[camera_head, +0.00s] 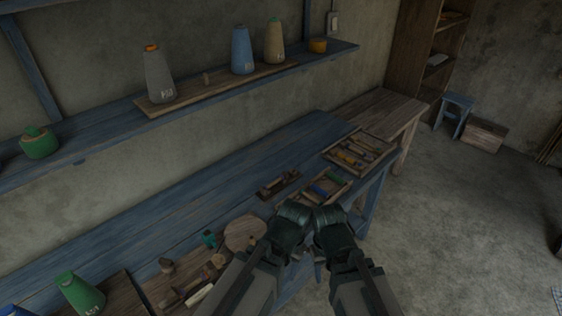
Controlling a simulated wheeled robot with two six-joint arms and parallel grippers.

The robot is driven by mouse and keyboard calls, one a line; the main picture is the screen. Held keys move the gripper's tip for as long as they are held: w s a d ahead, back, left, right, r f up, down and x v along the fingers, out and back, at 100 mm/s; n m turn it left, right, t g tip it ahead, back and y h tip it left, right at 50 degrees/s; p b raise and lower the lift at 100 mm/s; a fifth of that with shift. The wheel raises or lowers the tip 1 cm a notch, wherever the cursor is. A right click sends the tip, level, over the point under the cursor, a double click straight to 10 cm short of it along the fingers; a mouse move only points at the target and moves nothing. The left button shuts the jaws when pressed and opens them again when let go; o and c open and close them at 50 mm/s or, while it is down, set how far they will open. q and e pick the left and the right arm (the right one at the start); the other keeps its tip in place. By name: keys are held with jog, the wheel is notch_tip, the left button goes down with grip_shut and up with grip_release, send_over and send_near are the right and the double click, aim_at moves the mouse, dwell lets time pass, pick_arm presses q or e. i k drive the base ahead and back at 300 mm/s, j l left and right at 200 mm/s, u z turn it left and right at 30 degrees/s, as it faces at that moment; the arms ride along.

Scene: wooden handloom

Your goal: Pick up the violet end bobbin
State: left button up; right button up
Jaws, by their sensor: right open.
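I cannot make out a violet bobbin. A small wooden tray (308,198) on the blue bench holds a blue bobbin (320,190) and a green one (334,177); its near end is partly hidden by my grippers. A larger tray (330,157) farther along the bench holds several slim bobbins, mostly yellowish and brown. My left gripper (292,213) and my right gripper (328,215) are side by side at the near edge of the small tray. The right one is open with nothing seen in it. The left one's fingers are too dark to read.
The blue bench (190,225) bears a wooden tool (278,184), a round wooden piece (243,233) and small tools at lower left. A wall shelf (110,128) with cones of yarn runs above. A blue stool (455,112) stands at right; the floor in front is clear.

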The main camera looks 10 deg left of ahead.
aim_at(282, 177)
jog(key=i+l+z, duration=0.1)
jog(key=i+z, duration=0.65)
jog(key=k+l, duration=0.05)
